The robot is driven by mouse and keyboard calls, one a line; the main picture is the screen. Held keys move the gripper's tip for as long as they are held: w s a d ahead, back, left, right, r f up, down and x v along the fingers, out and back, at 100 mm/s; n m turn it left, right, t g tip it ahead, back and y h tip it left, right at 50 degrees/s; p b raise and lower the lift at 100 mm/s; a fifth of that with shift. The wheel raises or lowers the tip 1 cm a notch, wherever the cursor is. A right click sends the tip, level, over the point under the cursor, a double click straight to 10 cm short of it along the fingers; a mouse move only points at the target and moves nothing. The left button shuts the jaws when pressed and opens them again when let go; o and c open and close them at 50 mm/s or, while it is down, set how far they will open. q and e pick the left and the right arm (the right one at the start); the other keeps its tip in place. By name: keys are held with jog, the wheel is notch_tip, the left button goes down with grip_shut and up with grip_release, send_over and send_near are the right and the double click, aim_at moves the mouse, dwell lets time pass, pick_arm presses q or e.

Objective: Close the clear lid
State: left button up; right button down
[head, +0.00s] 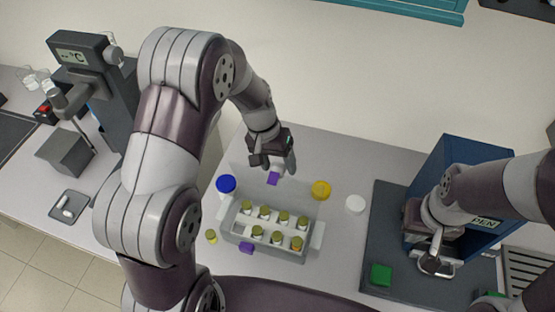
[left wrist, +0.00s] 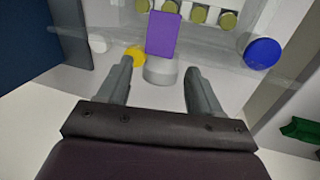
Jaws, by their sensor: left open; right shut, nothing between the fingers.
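The clear lid (head: 300,200) stands raised at the back of a clear box (head: 265,254) that holds several vials with olive caps. A purple tab (head: 273,178) is on the lid's upper edge, and another purple piece (head: 247,248) is at the box's front. My left gripper (head: 281,166) is open just behind the upper tab. In the left wrist view the tab (left wrist: 163,35) shows ahead of and between the open fingers (left wrist: 159,70), not gripped; contact cannot be told. My right gripper (head: 430,262) is shut and empty by the blue device's front handle.
A small vial (head: 211,236) is at front left. The blue device (head: 455,160) and its dark mat (head: 382,235) fill the right side.

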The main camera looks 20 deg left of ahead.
pick_arm(q)
jog(key=shift+s, duration=0.2)
jog(key=shift+c, duration=0.4)
jog(key=shift+w, duration=0.25)
grip_shut()
jog(key=shift+s, duration=0.1)
